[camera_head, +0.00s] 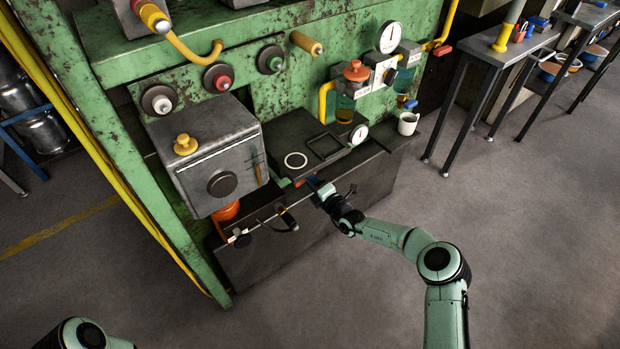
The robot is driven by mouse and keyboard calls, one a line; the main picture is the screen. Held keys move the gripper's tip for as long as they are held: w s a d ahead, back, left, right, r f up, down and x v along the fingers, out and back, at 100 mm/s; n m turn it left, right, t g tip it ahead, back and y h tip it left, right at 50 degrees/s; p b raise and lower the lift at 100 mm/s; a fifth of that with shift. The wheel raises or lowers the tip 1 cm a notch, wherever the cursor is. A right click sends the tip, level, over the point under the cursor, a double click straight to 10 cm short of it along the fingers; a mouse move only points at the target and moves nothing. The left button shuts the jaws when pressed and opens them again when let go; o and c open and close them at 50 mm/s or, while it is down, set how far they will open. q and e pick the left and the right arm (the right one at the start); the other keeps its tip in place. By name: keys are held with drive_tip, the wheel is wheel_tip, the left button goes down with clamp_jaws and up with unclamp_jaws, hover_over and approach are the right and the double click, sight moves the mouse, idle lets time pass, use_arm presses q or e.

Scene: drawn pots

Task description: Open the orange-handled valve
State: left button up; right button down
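An orange-red knob (356,71) tops a fitting with a yellow pipe on the green machine, upper right of centre. A second orange part (227,210) sits under the grey box at the machine's left. A small orange-red piece (307,182) shows at the front edge of the dark bench, right by my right gripper (314,187). I cannot tell which of these is the valve's handle. My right gripper is low at the bench front, well below the knob; its fingers are too small to read. Only part of my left arm shows at bottom left; its gripper is out of view.
The grey box (208,150) with a yellow knob juts from the machine. A gauge (358,134) and white mug (408,123) stand on the bench's right side. A thin dark lever (287,219) sticks out in front.

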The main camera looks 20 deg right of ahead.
use_arm(q)
drive_tip(key=shift+s, duration=0.1)
use_arm(e)
drive_tip(key=shift+w+r+m, duration=0.1)
drive_tip(key=shift+r+m, duration=0.05)
drive_tip(key=shift+m, duration=0.85)
use_arm(q)
drive_tip(key=shift+r, duration=0.1)
use_arm(e)
drive_tip(key=c, duration=1)
unclamp_jaws()
drive_tip(key=shift+w+a, duration=0.1)
use_arm(q)
drive_tip(key=s+d+r+g+p, duration=0.2)
drive_tip(key=s+r+p, duration=0.2)
drive_tip(key=s, duration=0.1)
drive_tip(key=shift+s+d+r+h, duration=0.25)
drive_tip(key=shift+r+h, duration=0.15)
use_arm(e)
drive_tip(key=v, duration=1.3)
